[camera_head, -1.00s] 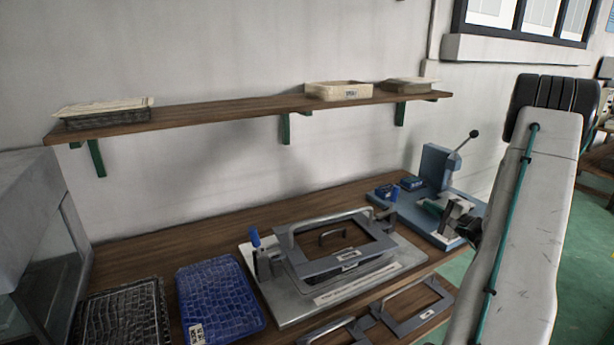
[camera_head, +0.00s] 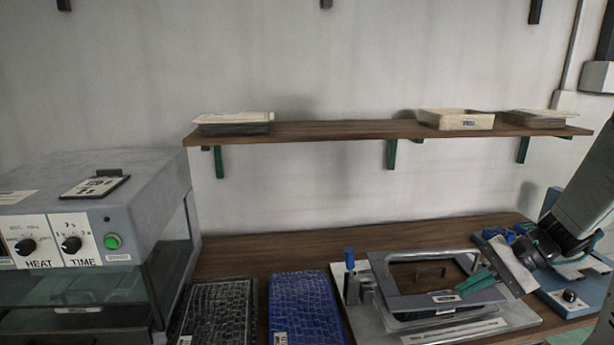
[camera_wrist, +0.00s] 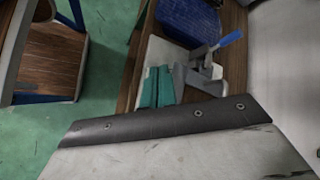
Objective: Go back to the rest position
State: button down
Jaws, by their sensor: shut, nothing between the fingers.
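My gripper (camera_head: 474,282) reaches in from the right in the head view, its teal fingers shut and empty. It appears in front of the right part of a grey metal frame fixture (camera_head: 400,303) on the bench; whether it touches the fixture I cannot tell. In the wrist view my gripper's teal fingers (camera_wrist: 157,86) lie together near the middle, beyond a dark strip and a pale surface of my own arm. A blue-handled clamp (camera_wrist: 229,40) shows beside them, with part of a blue tray (camera_wrist: 188,18) behind.
A heating machine (camera_head: 146,208) stands at left. A black tray (camera_head: 214,312) and the blue tray (camera_head: 302,308) lie beside the fixture. A blue press (camera_head: 572,300) stands at right, partly behind my arm. A wooden shelf (camera_head: 340,131) runs along the wall. Green floor (camera_wrist: 90,95) is open.

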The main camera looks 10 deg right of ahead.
jog(key=s+a+r+n+g+h, duration=0.1)
jog(key=s+a+r+n+h, duration=0.3)
jog(key=s+a+r+n, duration=0.1)
jog(key=s+a+r+n+g+h, duration=0.1)
jog(key=s+a+r+n+h, duration=0.4)
jog(key=s+a+n, duration=0.2)
jog(key=s+a, duration=0.2)
jog(key=a, duration=0.2)
jog(key=shift+s+a, duration=0.15)
jog(key=shift+a, duration=0.25)
jog(key=shift+r, duration=0.1)
